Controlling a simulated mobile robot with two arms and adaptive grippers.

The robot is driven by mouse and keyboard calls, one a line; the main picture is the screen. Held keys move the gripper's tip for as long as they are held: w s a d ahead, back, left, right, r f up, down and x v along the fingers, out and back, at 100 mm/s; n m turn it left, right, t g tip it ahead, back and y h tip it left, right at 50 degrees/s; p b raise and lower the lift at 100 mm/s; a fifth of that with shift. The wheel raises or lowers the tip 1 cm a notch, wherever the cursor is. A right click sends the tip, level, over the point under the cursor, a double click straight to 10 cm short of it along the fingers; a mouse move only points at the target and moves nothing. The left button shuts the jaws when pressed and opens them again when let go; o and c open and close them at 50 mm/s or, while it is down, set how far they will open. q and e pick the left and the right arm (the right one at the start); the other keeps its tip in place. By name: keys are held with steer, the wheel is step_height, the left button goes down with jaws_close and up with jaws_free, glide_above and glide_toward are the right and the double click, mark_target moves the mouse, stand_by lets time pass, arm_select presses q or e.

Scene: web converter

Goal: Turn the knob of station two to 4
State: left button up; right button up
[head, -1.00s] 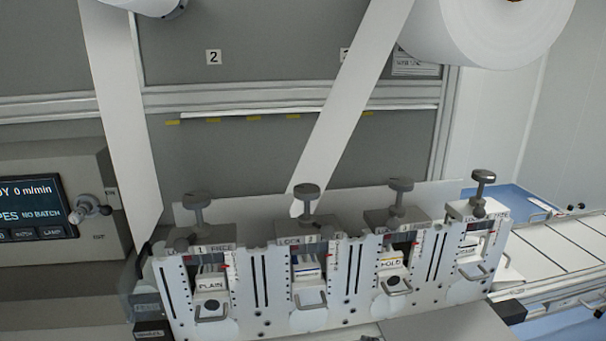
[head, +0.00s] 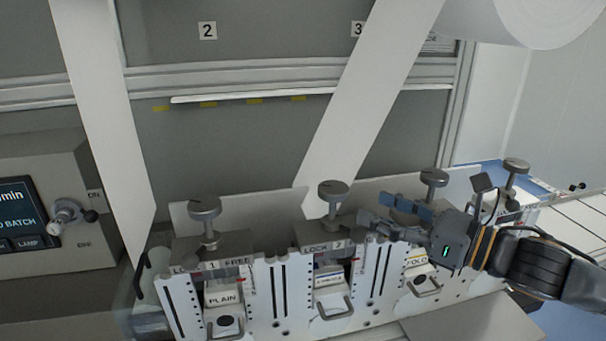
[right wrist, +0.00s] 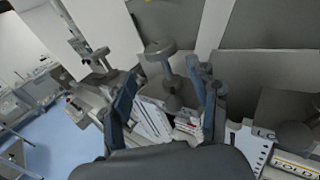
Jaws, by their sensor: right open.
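Station two's grey knob (head: 333,190) stands upright on a stem behind the plate marked "LOCK 2" (head: 322,248). The scale marks on its front are too small to read. My right gripper (head: 374,212) comes in from the right at knob height, with its open fingers pointing at the stem of station two's knob. In the right wrist view the knob (right wrist: 161,50) appears ahead, between the two spread fingers (right wrist: 160,95). The fingers are not closed on it; I cannot tell whether they touch it. My left gripper is not in view.
Station one's knob (head: 204,210) stands to the left. Station three's knob (head: 433,178) is just behind my right gripper, and another knob (head: 515,165) is farther right. A white paper web (head: 365,100) slants down behind station two. A console (head: 50,205) stands at the left.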

mark_target(321, 184)
steer(key=shift+w+a+r+n, duration=0.2)
steer(key=shift+w+a+n, duration=0.1)
steer(key=shift+w+a, duration=0.2)
steer(key=shift+w+a+r, duration=0.1)
steer(key=shift+w+a, duration=0.15)
steer(key=shift+a, duration=0.4)
steer(key=p+x, duration=0.1)
steer(key=x, duration=0.2)
steer(key=shift+w+a+r, duration=0.1)
steer(key=shift+w, duration=0.05)
steer(key=p+x, duration=0.1)
steer(key=x, duration=0.5)
steer(key=shift+p, duration=0.3)
steer(key=shift+x, duration=0.8)
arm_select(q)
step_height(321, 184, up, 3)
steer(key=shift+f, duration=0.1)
arm_select(e)
steer(key=c, duration=1)
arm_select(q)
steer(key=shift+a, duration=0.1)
arm_select(e)
steer(key=shift+c, duration=0.3)
